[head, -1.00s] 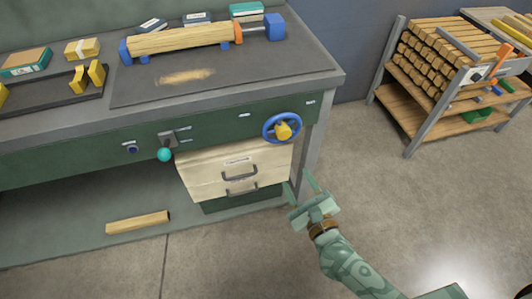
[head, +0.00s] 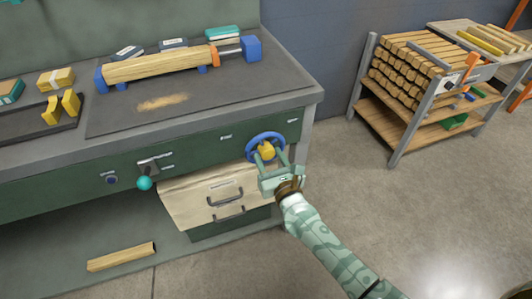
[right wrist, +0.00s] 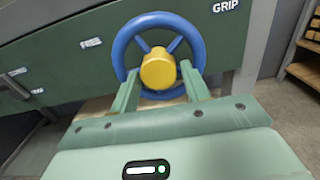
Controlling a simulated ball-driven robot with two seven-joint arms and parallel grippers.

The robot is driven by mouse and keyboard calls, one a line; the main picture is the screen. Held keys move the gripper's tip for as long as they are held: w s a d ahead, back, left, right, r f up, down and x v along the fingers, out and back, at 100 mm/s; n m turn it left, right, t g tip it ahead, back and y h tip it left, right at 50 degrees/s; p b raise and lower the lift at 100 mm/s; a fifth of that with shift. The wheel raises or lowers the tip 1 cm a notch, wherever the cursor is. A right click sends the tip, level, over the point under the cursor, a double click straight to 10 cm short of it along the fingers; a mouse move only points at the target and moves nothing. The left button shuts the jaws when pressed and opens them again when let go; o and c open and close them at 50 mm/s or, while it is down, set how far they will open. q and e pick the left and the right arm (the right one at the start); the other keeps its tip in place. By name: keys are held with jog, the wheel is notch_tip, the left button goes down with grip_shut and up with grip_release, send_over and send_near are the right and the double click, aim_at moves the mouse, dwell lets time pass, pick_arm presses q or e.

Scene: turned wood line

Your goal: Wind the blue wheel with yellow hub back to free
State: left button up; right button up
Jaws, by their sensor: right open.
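The blue wheel (head: 252,139) with its yellow hub (head: 267,152) is on the green front panel of the bench, near its right end. In the right wrist view the blue wheel (right wrist: 120,50) fills the upper middle, with the yellow hub (right wrist: 158,69) facing me. My right gripper (head: 269,158) is at the wheel, open, its two fingers on either side of the yellow hub. It also shows in the right wrist view (right wrist: 158,84), its fingers overlapping the wheel's lower part. I cannot tell whether they touch the hub. My left gripper is out of view.
A wooden blank (head: 157,67) lies between blue and orange clamp parts on the bench. A lever with a teal knob (head: 145,183) juts from the panel. A rack of wood (head: 410,70) stands at right across clear floor.

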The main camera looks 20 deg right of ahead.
jog(key=shift+w, duration=1.25)
jog(key=c, duration=0.7)
